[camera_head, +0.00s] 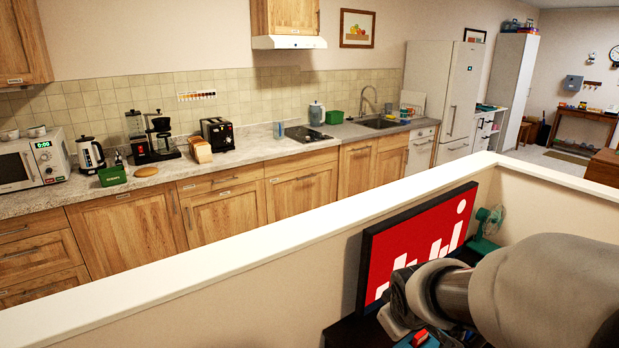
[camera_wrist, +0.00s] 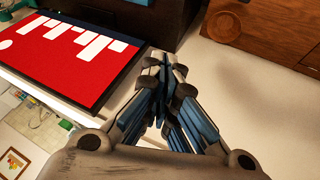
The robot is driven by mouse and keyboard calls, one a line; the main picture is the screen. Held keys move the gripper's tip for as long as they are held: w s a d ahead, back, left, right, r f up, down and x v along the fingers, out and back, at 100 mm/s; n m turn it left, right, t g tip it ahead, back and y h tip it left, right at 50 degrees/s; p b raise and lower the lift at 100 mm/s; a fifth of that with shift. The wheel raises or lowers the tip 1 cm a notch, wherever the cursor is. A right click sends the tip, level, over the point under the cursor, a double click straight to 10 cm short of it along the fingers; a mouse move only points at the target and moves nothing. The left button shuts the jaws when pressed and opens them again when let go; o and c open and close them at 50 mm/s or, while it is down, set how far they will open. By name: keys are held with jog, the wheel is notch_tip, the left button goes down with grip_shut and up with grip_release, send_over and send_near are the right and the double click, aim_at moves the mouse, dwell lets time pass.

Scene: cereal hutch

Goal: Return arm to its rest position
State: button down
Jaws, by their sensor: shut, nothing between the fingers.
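My gripper (camera_wrist: 165,70) is shut and empty in the wrist view, its fingertips together at the middle of the picture. It hangs over a pale surface, with a red-and-white screen (camera_wrist: 75,55) to its left and a wooden drawer front (camera_wrist: 270,25) to its upper right. In the head view my arm reaches in from the lower right. There the gripper is mostly hidden behind my arm's wrist, in front of the same screen (camera_head: 420,245). I cannot tell the exact gap between gripper and screen.
A low wall with a white top (camera_head: 250,250) runs across the head view. Beyond it stands a kitchen counter (camera_head: 270,148) with a microwave (camera_head: 30,163) and toaster (camera_head: 217,133). A green fan (camera_head: 489,222) stands right of the screen.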

jog(key=s+a+r+m, duration=0.1)
jog(key=s+r+m, duration=0.2)
jog(key=s, duration=0.8)
jog(key=s+a+r+m+g+y, duration=0.1)
jog(key=s+a+r+m, duration=0.1)
jog(key=s, duration=1)
notch_tip(320, 180, up, 3)
jog(key=shift+s+f+m, duration=0.15)
jog(key=shift+f+m, duration=0.05)
jog(key=shift+m, duration=0.3)
